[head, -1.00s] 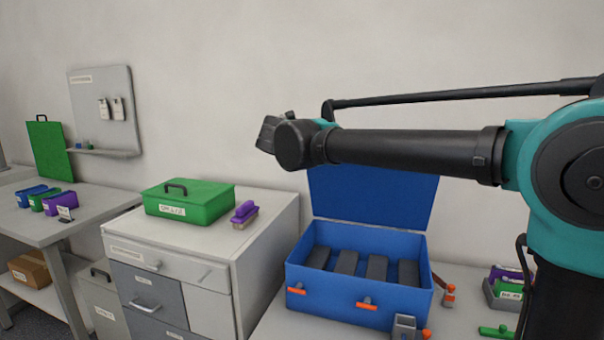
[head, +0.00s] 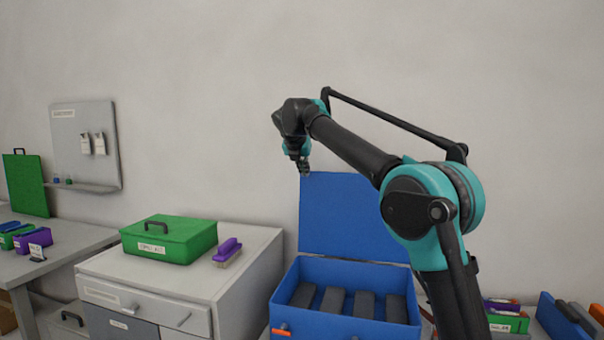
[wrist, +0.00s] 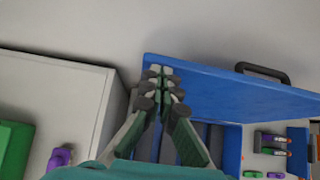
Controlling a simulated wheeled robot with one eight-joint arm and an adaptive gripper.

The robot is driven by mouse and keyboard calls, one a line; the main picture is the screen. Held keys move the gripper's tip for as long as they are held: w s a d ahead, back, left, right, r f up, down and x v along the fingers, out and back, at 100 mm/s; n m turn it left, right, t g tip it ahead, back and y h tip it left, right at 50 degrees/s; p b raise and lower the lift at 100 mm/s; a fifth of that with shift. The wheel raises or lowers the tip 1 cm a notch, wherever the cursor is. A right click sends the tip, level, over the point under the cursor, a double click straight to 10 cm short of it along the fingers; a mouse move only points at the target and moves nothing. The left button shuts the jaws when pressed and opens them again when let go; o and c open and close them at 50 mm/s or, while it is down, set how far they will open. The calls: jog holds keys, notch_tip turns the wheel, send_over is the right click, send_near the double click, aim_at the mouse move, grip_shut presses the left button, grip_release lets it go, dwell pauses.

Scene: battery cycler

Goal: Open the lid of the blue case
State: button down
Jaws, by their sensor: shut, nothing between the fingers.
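The blue case (head: 345,325) stands on the surface right of the white cabinet. Its lid (head: 345,212) is raised, standing about upright at the back of the case. Several dark grey blocks (head: 334,300) lie inside. My gripper (head: 304,172) is at the lid's upper left corner in the head view; contact cannot be told there. In the wrist view my gripper (wrist: 160,70) is shut and empty, its tips overlapping the left end of the lid (wrist: 225,92). A black handle (wrist: 262,72) shows on the lid's far side.
A green case (head: 170,240) and a purple brush (head: 228,250) sit on the white cabinet (head: 250,265). A pegboard panel (head: 85,135) is on the wall. Small bins (head: 508,318) stand right of the case. The space above the cabinet is clear.

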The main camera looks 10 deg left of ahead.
jog(key=shift+w, duration=0.45)
jog(key=shift+s, duration=0.1)
